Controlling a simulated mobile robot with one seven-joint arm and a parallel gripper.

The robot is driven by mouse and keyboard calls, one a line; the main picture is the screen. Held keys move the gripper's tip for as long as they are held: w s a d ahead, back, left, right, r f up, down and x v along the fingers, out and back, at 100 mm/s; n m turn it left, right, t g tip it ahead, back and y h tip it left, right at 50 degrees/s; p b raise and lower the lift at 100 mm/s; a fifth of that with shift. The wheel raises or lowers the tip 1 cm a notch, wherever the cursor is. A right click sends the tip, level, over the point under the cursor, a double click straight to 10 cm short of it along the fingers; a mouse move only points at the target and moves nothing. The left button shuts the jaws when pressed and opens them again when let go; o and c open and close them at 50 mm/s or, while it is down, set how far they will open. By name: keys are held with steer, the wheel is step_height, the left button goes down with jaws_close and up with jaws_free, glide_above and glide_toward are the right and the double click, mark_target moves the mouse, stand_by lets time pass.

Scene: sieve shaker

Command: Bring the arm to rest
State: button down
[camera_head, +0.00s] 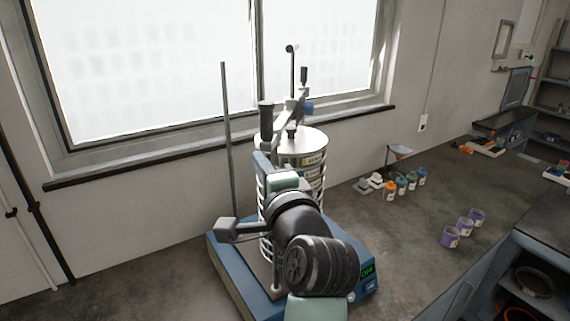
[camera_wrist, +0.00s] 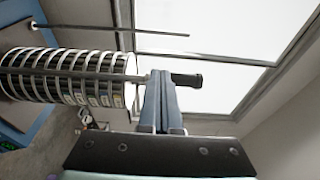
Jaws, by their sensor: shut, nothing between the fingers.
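My gripper (camera_wrist: 160,78) is shut and empty, its two blue-grey fingers together in the wrist view. In that view the fingertips overlap the line between the sieve stack (camera_wrist: 70,77) and a black handle (camera_wrist: 187,80); I cannot tell whether they touch anything. In the head view my arm reaches up in front of the sieve stack (camera_head: 318,170) and hides much of it and most of the gripper. The stack has a round metal lid and stands on the blue shaker base (camera_head: 232,280). A clamp bar with a black handle (camera_head: 267,122) is above the lid.
A bare upright rod (camera_head: 228,130) stands left of the stack. Right of the shaker are several small coloured jars (camera_head: 402,186), a scale-like item (camera_head: 398,150) and purple jars (camera_head: 464,228). Bare bench (camera_head: 400,235) lies between. A window is behind.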

steer(key=s+r+n+t+h+b, duration=0.2)
steer(key=s+r+n+t, duration=0.3)
steer(key=s+r, duration=0.5)
steer(key=s+d+r+n+t+h+b, duration=0.1)
steer(key=s+r+n+t, duration=0.4)
steer(key=s+r+n, duration=0.5)
steer(key=s+h+b, duration=0.1)
steer(key=s+b, duration=0.1)
steer(key=s, duration=0.1)
steer(key=shift+s+r+h, duration=0.25)
steer(key=shift+h, duration=0.05)
